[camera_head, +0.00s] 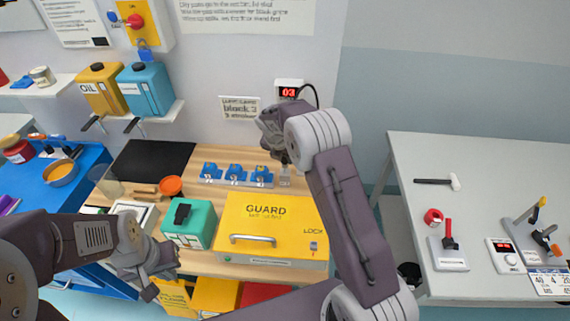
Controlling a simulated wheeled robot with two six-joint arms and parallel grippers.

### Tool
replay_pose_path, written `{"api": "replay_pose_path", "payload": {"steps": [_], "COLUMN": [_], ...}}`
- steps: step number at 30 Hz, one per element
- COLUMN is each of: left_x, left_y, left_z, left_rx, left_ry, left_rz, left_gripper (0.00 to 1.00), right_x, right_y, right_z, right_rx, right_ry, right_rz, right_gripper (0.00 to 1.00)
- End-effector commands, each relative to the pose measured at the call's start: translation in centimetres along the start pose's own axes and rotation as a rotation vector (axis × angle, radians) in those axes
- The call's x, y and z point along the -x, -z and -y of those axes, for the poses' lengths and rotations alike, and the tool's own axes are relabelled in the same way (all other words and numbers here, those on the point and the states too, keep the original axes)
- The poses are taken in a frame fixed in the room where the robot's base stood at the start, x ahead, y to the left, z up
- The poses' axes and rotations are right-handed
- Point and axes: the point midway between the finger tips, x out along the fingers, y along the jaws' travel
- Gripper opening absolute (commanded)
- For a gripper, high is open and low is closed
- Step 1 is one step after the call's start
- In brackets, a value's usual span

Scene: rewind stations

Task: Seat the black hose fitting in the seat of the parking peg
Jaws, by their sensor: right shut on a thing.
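My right gripper (286,178) points down at the back of the wooden bench, just right of a rack with several blue pieces (236,173). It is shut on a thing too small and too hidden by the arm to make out. I cannot pick out the black hose fitting or the parking peg with certainty. My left gripper (160,278) is at the bench's front left, below a teal box with a black top piece (190,224). Its fingers look apart and empty.
A yellow guard box (268,222) with a handle fills the bench's front right. A red display (289,91) is on the wall. A grey table (470,200) stands right, a blue one (85,175) left.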

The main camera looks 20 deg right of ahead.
Motion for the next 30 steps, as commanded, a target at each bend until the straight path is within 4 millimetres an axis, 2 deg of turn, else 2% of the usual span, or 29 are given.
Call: {"api": "replay_pose_path", "payload": {"steps": [5, 14, 15, 17, 18, 26, 30], "left_x": [0.1, 0.0, 0.0, 0.0, 0.0, 0.0, 0.0], "left_y": [0.0, 0.0, 0.0, 0.0, 0.0, 0.0, 0.0], "left_z": [0.0, 0.0, 0.0, 0.0, 0.0, 0.0, 0.0], "left_rx": [0.000, 0.000, 0.000, 0.000, 0.000, 0.000, 0.000], "left_ry": [0.000, 0.000, 0.000, 0.000, 0.000, 0.000, 0.000], "left_rz": [0.000, 0.000, 0.000, 0.000, 0.000, 0.000, 0.000], "left_gripper": [0.00, 0.00, 0.00, 0.00, 0.00, 0.00, 0.00], "right_x": [-2.7, -3.0, -3.0, -3.0, -3.0, -3.0, -1.9], "right_y": [1.2, 1.3, 1.3, 1.3, 1.3, 1.3, 1.1], "right_z": [0.1, 0.0, 0.0, 0.0, 0.0, 0.0, -0.1], "right_rx": [0.002, 0.001, 0.000, 0.000, 0.000, 0.000, 0.001], "right_ry": [0.002, 0.001, 0.001, 0.001, 0.001, 0.001, -0.002], "right_rz": [-0.002, -0.001, -0.001, -0.001, -0.001, -0.001, 0.001], "right_gripper": [0.00, 0.00, 0.27, 0.43, 0.46, 0.46, 0.46]}}
